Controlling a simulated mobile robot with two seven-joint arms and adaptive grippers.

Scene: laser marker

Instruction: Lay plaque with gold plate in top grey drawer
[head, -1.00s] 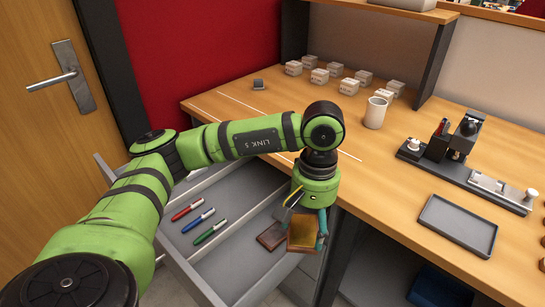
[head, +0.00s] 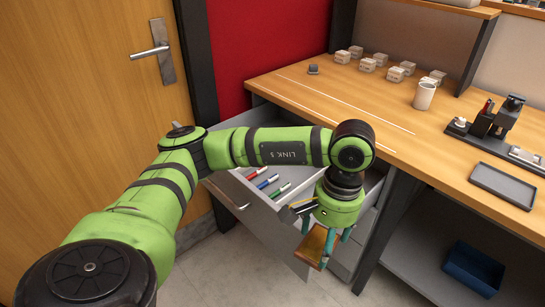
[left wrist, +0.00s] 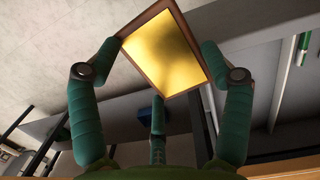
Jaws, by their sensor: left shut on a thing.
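The plaque with the gold plate (head: 316,244) has a brown border and hangs tilted in my left gripper (head: 325,250). In the left wrist view the plaque (left wrist: 166,52) fills the space between the teal fingers, its gold face towards the camera. The top grey drawer (head: 240,205) is open below the desk, with red, blue and green pens (head: 267,182) inside at its left. My gripper is by the drawer's front right part, and bare floor shows near the plaque. The gripper hides much of the drawer's right part. My right gripper is not in view.
The wooden desk (head: 345,105) holds several small boxes, a white cup (head: 424,96), a marking device (head: 490,125) and a grey tray (head: 505,185). A dark blue bin (head: 473,268) sits on the low shelf at right. A door (head: 85,100) stands at left.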

